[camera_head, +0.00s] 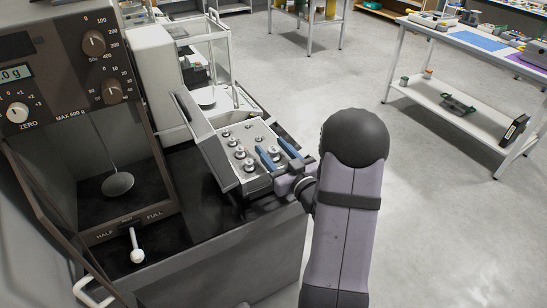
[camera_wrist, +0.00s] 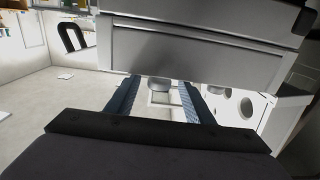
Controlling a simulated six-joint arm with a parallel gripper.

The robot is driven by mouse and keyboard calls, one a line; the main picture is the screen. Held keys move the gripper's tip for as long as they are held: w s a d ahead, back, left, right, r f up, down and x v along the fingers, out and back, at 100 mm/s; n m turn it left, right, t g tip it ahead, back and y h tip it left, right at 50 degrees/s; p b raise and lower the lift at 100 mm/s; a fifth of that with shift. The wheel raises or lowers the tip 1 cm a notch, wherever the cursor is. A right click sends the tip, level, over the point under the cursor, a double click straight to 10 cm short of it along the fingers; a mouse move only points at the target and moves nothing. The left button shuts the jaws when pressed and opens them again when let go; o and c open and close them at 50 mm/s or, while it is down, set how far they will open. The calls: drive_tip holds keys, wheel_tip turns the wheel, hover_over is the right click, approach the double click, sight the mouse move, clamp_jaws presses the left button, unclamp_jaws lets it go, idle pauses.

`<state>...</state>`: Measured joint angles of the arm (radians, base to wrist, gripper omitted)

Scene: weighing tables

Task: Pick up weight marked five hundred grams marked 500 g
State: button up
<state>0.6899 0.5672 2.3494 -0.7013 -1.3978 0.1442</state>
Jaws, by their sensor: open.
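An open grey weight box (camera_head: 225,180) on the black bench top holds several silver knobbed weights (camera_head: 240,153) of different sizes. Their markings are too small to read, so I cannot tell which one is 500 g. My gripper (camera_head: 273,151) is open at the right part of the box, its two blue fingers low over it. A silver weight shows in the gap between the fingers in the head view. In the wrist view the fingers (camera_wrist: 158,95) stand apart, with a small grey rounded piece (camera_wrist: 158,84) between them. I cannot tell whether they touch it.
A brown balance (camera_head: 60,55) with a hanging pan (camera_head: 118,184) stands at the left. A white balance with a glass case (camera_head: 205,62) stands behind the box. The box's raised lid (camera_head: 192,125) is at its left. A table (camera_head: 455,45) stands far right across open floor.

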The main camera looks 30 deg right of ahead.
drive_tip(key=shift+w+d+p, duration=0.1)
drive_tip(key=shift+w+p, duration=0.35)
drive_tip(key=shift+w, duration=1.55)
clamp_jaws()
drive_tip(key=shift+r, duration=0.2)
wheel_tip(320, 180, up, 10)
drive_tip(key=shift+f, duration=0.15)
